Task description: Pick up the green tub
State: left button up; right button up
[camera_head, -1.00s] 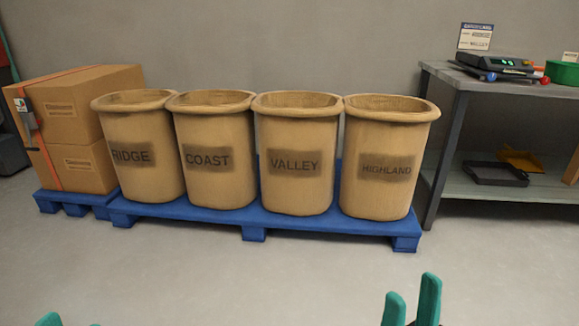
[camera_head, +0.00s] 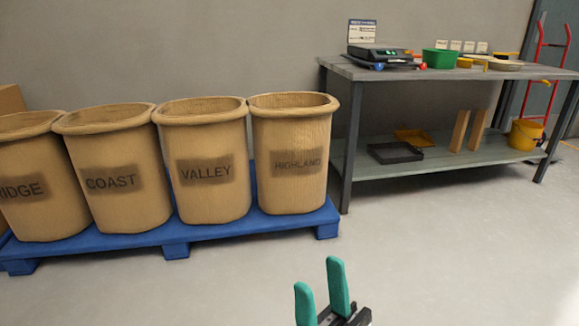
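The green tub (camera_head: 438,59) stands on the top of the grey table, right of the black scale. It is small and far off in the view. My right gripper (camera_head: 321,287) is low in the middle of the view, with its two green fingers apart and nothing between them. It is far in front of the table and well away from the tub. My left gripper is not in view.
The table (camera_head: 480,72) also bears the scale (camera_head: 383,54). A black tray (camera_head: 395,153) and a yellow bucket (camera_head: 525,135) stand on its lower shelf. Large tan bins (camera_head: 205,135) on a blue pallet (camera_head: 178,238) fill the left. Open floor lies before the table.

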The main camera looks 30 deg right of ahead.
aim_at(434, 58)
jog(key=z, duration=1.7)
